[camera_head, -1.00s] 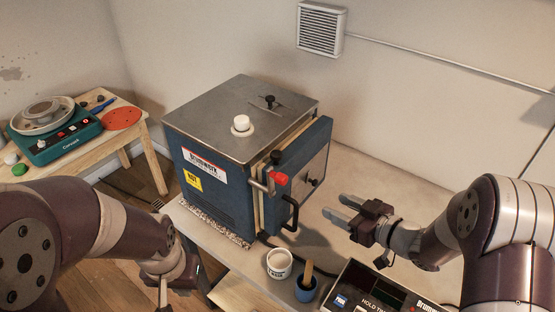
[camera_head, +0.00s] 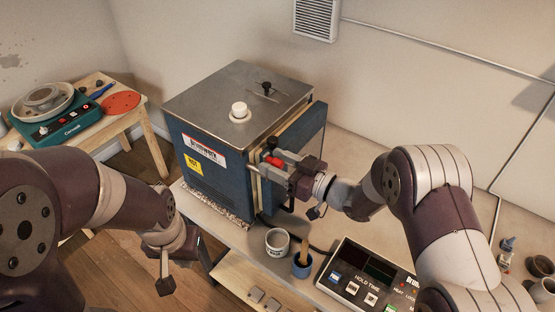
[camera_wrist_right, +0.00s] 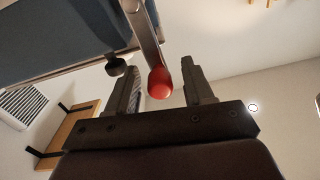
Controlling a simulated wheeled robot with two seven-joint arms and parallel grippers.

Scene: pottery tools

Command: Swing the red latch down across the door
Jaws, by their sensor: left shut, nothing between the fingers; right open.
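The blue kiln (camera_head: 222,165) stands on the table with its door (camera_head: 300,130) on the right side. The latch's red knob (camera_head: 273,161) is near the upper door edge, partly covered by my right gripper (camera_head: 279,168). In the right wrist view the red knob (camera_wrist_right: 160,82) sits on the end of a metal bar (camera_wrist_right: 146,35). There the right gripper (camera_wrist_right: 165,85) is open, with the knob between its two fingers, closer to the left one. My left gripper (camera_head: 168,280) is shut and empty, low at the left, away from the kiln.
A white cup (camera_head: 277,243) and a blue cup with a wooden tool (camera_head: 302,266) stand in front of the kiln. A control box (camera_head: 365,280) lies to their right. The tabletop behind my right arm is mostly clear. A pottery wheel (camera_head: 50,115) stands on a side table.

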